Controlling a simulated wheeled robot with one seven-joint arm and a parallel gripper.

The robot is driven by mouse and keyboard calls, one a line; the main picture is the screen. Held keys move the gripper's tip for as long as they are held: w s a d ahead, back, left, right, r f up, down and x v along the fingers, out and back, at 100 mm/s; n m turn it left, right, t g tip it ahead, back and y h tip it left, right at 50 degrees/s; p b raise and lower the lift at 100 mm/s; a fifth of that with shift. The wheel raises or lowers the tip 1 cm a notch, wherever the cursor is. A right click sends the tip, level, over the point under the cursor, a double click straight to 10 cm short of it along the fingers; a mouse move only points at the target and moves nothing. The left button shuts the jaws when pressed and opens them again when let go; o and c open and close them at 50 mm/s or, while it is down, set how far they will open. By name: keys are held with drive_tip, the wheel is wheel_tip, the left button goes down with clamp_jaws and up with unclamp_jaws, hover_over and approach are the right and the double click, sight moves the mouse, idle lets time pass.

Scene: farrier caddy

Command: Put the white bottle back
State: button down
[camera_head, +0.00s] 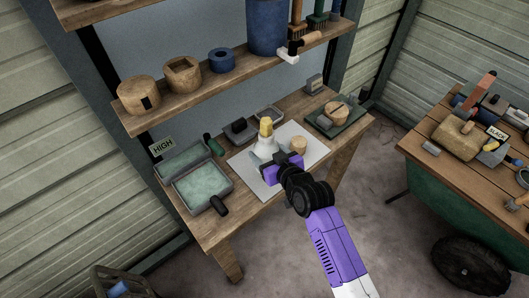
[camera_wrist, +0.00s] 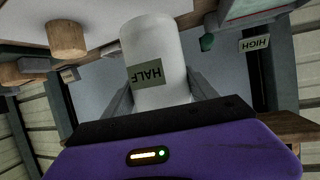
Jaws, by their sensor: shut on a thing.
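In the wrist view the bottle (camera_wrist: 172,55) bears a label reading HALF, which appears upside down. My gripper (camera_head: 272,161) is shut on the bottle, with a finger on each side of it. The bottle looks about upright in the head view. I cannot tell whether its base touches the mat.
An open green-lined case (camera_head: 229,187) lies left, near a HIGH label (camera_head: 162,146). A dark green tray (camera_head: 350,126) is at the bench's right. A loaded shelf (camera_head: 205,92) overhangs behind. A second table (camera_head: 420,157) stands right.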

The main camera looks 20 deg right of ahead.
idle(0.4)
drive_tip(key=shift+f+b, duration=2.7)
drive_tip(key=shift+f, duration=0.2)
drive_tip(key=shift+f+b, duration=0.4)
drive_tip(key=shift+f, duration=0.05)
drive_tip(key=shift+c, duration=1.4)
unclamp_jaws()
drive_tip(key=shift+o, duration=0.6)
drive_tip(key=shift+f, duration=0.2)
drive_tip(key=v, duration=0.8)
drive_tip(key=shift+b, duration=0.4)
